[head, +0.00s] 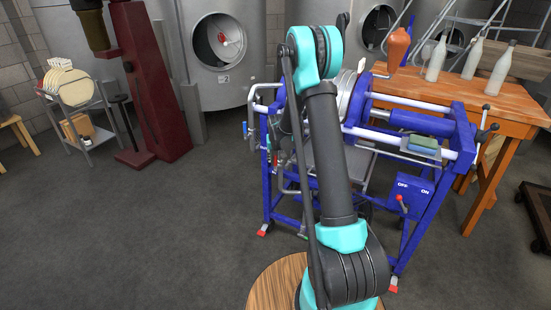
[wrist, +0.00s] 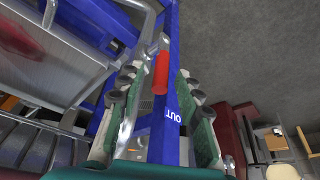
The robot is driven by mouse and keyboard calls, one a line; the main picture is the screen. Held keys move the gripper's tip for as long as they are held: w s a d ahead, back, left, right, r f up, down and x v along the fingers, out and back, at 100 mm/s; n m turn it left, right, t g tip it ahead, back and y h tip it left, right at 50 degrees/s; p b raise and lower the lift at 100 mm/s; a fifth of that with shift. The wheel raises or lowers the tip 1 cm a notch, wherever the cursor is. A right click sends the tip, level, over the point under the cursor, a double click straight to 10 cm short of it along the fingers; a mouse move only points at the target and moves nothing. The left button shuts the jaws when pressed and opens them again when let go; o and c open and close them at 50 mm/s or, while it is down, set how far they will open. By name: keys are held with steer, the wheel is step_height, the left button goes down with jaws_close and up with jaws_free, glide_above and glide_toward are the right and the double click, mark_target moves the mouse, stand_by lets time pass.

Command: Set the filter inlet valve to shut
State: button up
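The blue-framed filter (head: 368,132) stands in the middle of the head view, partly hidden behind my arm. In the wrist view, a red valve handle (wrist: 161,72) lies between my fingers, beside a blue post (wrist: 172,140) with a label that seems to read OUT, upside down. A small blue lever (head: 245,129) shows at the filter's left side in the head view; I cannot tell whether it is the inlet valve. My gripper (wrist: 158,82) is open, its green fingers on either side of the red handle; contact is unclear. My arm hides it in the head view.
A switch box (head: 408,193) marked OFF and ON sits at the filter's lower right. A wooden table (head: 440,90) with bottles stands behind right. Steel tanks (head: 222,60) line the back. A dark red stand (head: 150,85) and a trolley (head: 82,112) are left. The left floor is clear.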

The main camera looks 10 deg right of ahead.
jaws_close()
steer(key=shift+w+a, duration=0.1)
steer(key=shift+a, duration=0.05)
stand_by(0.4)
steer(key=shift+w+a+f+n+g+h, duration=0.25)
steer(key=shift+w+a+g+h, duration=0.2)
steer(key=shift+a+g+h, duration=0.4)
steer(key=shift+w+a+f+n+g+h, duration=0.15)
steer(key=shift+w+a+f+g+h, duration=0.25)
steer(key=shift+h, duration=0.7)
steer(key=shift+w+a+f+n+g+h, duration=0.2)
steer(key=shift+w+a+g+h, duration=0.4)
steer(key=shift+g+h, duration=0.3)
jaws_free()
steer(key=shift+s, duration=0.1)
